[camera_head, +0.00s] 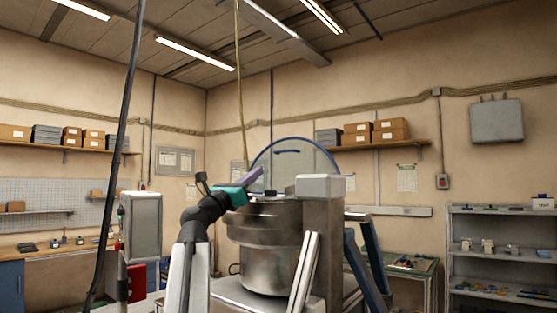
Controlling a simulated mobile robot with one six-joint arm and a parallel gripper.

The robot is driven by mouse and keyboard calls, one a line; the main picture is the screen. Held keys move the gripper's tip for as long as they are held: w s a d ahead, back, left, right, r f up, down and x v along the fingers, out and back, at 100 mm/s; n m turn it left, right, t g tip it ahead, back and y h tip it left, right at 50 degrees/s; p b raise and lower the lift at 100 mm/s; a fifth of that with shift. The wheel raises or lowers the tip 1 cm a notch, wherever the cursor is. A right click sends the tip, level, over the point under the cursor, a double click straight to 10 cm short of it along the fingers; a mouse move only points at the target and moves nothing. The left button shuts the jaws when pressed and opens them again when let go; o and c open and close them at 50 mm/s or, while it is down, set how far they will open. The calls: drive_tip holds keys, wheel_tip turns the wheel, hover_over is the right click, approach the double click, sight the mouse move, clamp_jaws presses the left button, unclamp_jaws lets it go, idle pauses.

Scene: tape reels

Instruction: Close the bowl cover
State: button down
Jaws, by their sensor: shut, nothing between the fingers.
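The bowl cover (312,160) is a clear, rounded panel with a blue rim and a dark blue handle mark near its top. It stands raised, roughly upright, above and behind the steel bowl (268,268) of the mixer. My gripper (257,176), with teal and purple parts, is shut and empty. It is above the bowl's left side and overlaps the cover's lower left edge in the picture. I cannot tell whether it touches the cover. The cover's lower edge is partly hidden by the machine.
The mixer's grey column (322,230) rises right of the bowl. A grey control box (141,228) stands at the left. A dark cable (125,120) hangs at the left. A workbench (60,252), wall shelves with boxes and a grey rack (500,250) stand farther back.

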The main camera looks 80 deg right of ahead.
sight(285, 165)
drive_tip(key=shift+w+r, duration=0.1)
drive_tip(key=shift+w, duration=0.05)
drive_tip(key=p+x, duration=0.4)
drive_tip(key=x, duration=1)
idle(0.6)
